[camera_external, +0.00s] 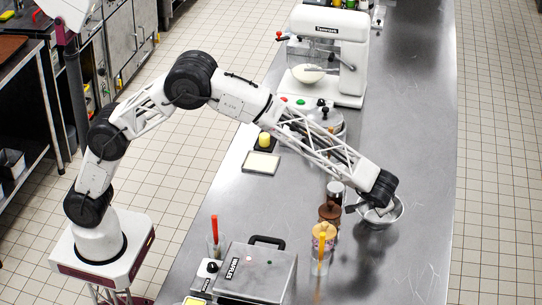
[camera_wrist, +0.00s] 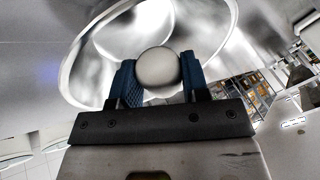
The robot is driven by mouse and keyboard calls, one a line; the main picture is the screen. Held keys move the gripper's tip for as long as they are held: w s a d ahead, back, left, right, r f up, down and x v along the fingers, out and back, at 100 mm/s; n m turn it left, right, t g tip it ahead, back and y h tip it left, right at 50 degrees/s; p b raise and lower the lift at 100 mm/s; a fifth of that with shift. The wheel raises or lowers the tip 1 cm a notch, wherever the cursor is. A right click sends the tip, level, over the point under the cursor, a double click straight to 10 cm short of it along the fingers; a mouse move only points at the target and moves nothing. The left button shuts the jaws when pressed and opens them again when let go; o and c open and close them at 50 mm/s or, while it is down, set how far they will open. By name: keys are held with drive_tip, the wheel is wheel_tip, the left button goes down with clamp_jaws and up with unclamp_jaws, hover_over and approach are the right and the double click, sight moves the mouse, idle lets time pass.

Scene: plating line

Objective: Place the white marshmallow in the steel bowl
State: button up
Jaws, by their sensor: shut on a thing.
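The white marshmallow (camera_wrist: 158,67) is round and pale in the wrist view, pinched between the two blue fingertips of my gripper (camera_wrist: 158,80). The steel bowl (camera_wrist: 72,72) lies right beyond it in the wrist view, and the marshmallow shows against the bowl's inside. In the external view the steel bowl (camera_external: 397,213) stands on the counter near its right edge. My gripper (camera_external: 372,208) is over the bowl there, and the wrist hides part of it. The marshmallow cannot be made out in the external view. I cannot tell how high it is above the bowl's bottom.
Jars and cups (camera_external: 329,213) stand on the counter left of the bowl. A closed grey press (camera_external: 258,272) is at the front left. A white mixer (camera_external: 328,55) stands at the back. The counter (camera_external: 410,110) is clear behind the bowl.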

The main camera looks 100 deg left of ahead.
drive_tip(key=shift+f, duration=0.15)
drive_tip(key=o, duration=0.7)
idle(0.4)
drive_tip(key=shift+r, duration=3.5)
